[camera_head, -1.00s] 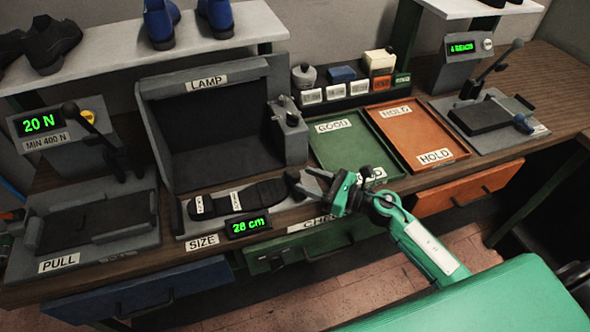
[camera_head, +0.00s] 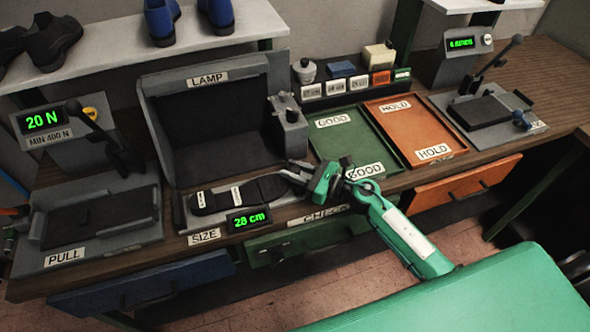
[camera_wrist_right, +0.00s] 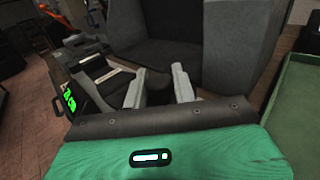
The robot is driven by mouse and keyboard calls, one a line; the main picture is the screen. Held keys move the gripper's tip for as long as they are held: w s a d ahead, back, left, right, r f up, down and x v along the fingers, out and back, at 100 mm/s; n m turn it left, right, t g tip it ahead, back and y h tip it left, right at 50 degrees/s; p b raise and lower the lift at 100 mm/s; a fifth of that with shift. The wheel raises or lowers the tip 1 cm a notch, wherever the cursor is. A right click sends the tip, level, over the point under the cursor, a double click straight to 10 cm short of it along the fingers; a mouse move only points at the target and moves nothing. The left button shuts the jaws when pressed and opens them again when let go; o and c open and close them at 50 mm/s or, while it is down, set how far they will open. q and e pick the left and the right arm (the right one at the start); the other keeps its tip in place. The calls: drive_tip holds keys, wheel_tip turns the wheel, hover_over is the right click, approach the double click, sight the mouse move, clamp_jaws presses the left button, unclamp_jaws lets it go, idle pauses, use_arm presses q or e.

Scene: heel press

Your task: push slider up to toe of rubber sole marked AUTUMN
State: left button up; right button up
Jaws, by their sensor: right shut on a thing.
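The dark rubber sole (camera_head: 235,194) lies flat on the grey size gauge (camera_head: 188,222), with two white labels too small to read. The gauge display (camera_head: 249,219) reads 28 cm. The dark slider (camera_wrist_right: 158,91) is at the right end of the gauge, beside the sole's right end; in the head view it is largely hidden by my gripper. My right gripper (camera_head: 302,174) is shut on the slider, and its two pale fingers (camera_wrist_right: 159,86) stand either side of it in the wrist view. I cannot tell whether slider and sole touch. My left gripper is out of view.
The lamp box (camera_head: 210,125) stands right behind the gauge. A green tray (camera_head: 340,145) and an orange tray (camera_head: 412,135) lie to the right. The pull tester (camera_head: 90,222) with a lever is at the left. A shelf (camera_head: 120,68) with shoes is above.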

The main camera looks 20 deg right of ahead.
drive_tip(key=shift+a, duration=0.95)
drive_tip(key=o, duration=0.6)
drive_tip(key=shift+s, duration=0.1)
drive_tip(key=shift+o, duration=0.6)
drive_tip(key=shift+a, duration=0.15)
drive_tip(key=shift+s+d+f+b, duration=0.1)
drive_tip(key=shift+s+d+b, duration=0.05)
drive_tip(key=shift+d+b, duration=0.2)
drive_tip(key=b+v, duration=0.4)
drive_tip(key=v, duration=0.7)
drive_tip(key=shift+s+d+b, duration=0.2)
drive_tip(key=shift+s+b, duration=0.1)
drive_tip(key=shift+s, duration=0.05)
drive_tip(key=shift+s+d, duration=0.4)
drive_tip(key=shift+d, duration=0.1)
